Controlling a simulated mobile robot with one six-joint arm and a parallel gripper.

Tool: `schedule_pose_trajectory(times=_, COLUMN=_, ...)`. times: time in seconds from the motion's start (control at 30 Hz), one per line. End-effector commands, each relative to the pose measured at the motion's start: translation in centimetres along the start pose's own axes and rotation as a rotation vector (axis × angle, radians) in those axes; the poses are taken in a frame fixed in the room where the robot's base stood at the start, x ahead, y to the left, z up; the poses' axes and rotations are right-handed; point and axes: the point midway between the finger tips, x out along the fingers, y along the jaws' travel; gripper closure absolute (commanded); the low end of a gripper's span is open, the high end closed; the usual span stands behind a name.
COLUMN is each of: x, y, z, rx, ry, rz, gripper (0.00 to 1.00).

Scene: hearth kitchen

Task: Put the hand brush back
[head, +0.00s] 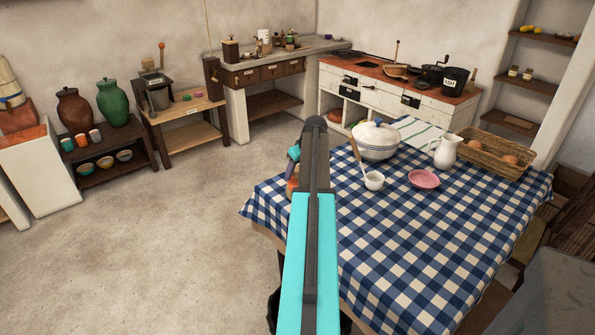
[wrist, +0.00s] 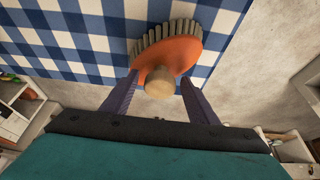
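The hand brush (wrist: 185,52) has an orange body, a pale round wooden knob and grey bristles along its far edge. In the wrist view it is in front of the blue-and-white checked cloth. In the head view a small orange part of it (head: 292,184) shows beside my arm, at the left edge of the table. My gripper (wrist: 160,77) points at the brush, its two dark fingers spread apart with the knob between them. The fingertips come up to the orange body; whether they touch it is hard to tell. My arm hides much of this spot in the head view.
Low benches and shelves line the back wall. The floor at left is clear.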

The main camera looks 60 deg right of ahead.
Motion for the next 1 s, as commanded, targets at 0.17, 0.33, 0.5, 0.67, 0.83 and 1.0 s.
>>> schedule_pose_trajectory(times=0.17, x=-0.1, y=0.0, z=-0.1, rx=0.0, ry=0.0, rz=0.0, gripper=0.46)
schedule_pose_trajectory(times=0.33, x=-0.8, y=0.0, z=-0.1, rx=0.0, ry=0.001, rz=0.001, gripper=0.46)
schedule_pose_trajectory(times=0.5, x=-2.3, y=0.0, z=-0.1, rx=0.0, ry=0.001, rz=0.001, gripper=0.46)
schedule_pose_trajectory(times=0.67, x=-4.4, y=0.0, z=-0.1, rx=0.0, ry=0.001, rz=0.001, gripper=0.46)
schedule_pose_trajectory(times=0.83, x=-6.8, y=0.1, z=0.0, rx=0.001, ry=0.002, rz=0.002, gripper=0.46)
schedule_pose_trajectory(times=1.0, x=-9.2, y=0.1, z=-0.1, rx=0.001, ry=0.002, rz=0.002, gripper=0.46)
